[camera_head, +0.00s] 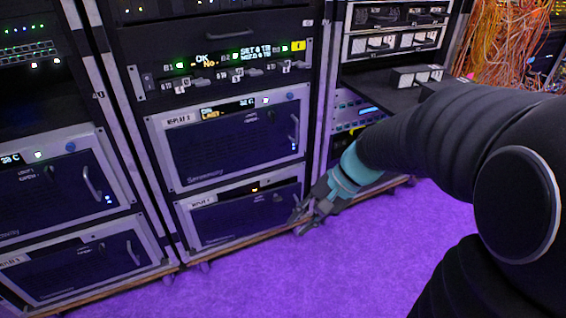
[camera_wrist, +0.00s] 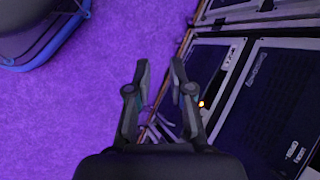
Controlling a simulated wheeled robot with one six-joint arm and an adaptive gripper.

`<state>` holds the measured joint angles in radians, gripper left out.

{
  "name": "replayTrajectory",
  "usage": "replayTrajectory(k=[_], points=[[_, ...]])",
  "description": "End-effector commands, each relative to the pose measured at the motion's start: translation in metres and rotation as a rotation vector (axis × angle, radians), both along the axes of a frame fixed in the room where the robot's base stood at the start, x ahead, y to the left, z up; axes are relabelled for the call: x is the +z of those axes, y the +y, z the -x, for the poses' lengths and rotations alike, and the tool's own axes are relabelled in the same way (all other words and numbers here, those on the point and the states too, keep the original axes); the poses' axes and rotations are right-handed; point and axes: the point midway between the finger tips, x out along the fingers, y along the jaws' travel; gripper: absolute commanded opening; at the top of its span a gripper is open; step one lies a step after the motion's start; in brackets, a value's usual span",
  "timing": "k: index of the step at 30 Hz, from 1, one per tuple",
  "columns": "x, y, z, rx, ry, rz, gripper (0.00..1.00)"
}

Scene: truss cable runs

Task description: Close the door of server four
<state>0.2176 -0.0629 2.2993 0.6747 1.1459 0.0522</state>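In the head view, the lower server (camera_head: 235,221) in the middle rack has a dark front with a pale frame and a label too small to read surely. It may be server four. Its front looks about flush with the frame; I cannot tell if it is fully shut. My gripper (camera_head: 304,216) is low, at this server's right end, near the rack's bottom edge. In the wrist view, my gripper (camera_wrist: 160,68) is open, with a gap between its fingers and nothing held. Dark server fronts (camera_wrist: 268,85) lie right of the fingers; contact is unclear.
An upper server (camera_head: 230,143) with a handle sits above the lower one. More servers (camera_head: 60,185) fill the left rack. Orange cables (camera_head: 508,40) hang at the back right. The purple floor (camera_head: 330,275) is clear in front. A blue-edged dark object (camera_wrist: 50,35) shows in the wrist view.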

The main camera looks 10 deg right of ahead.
Motion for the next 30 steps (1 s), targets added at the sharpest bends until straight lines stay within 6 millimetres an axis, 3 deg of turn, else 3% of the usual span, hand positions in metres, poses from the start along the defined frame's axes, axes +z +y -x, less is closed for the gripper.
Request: replayTrajectory(k=[1, 8, 14, 24, 30], points=[[-0.015, -0.001, -0.011, -0.044, 0.046, -0.055, 0.21], [-0.057, -0.005, -0.063, -0.251, 0.216, -0.319, 0.21], [-0.102, -0.024, -0.111, -0.447, 0.335, -0.549, 0.21], [-0.203, -0.086, -0.180, -0.808, 0.472, -0.932, 0.21], [-0.261, -0.127, -0.201, -0.991, 0.500, -1.108, 0.21]])
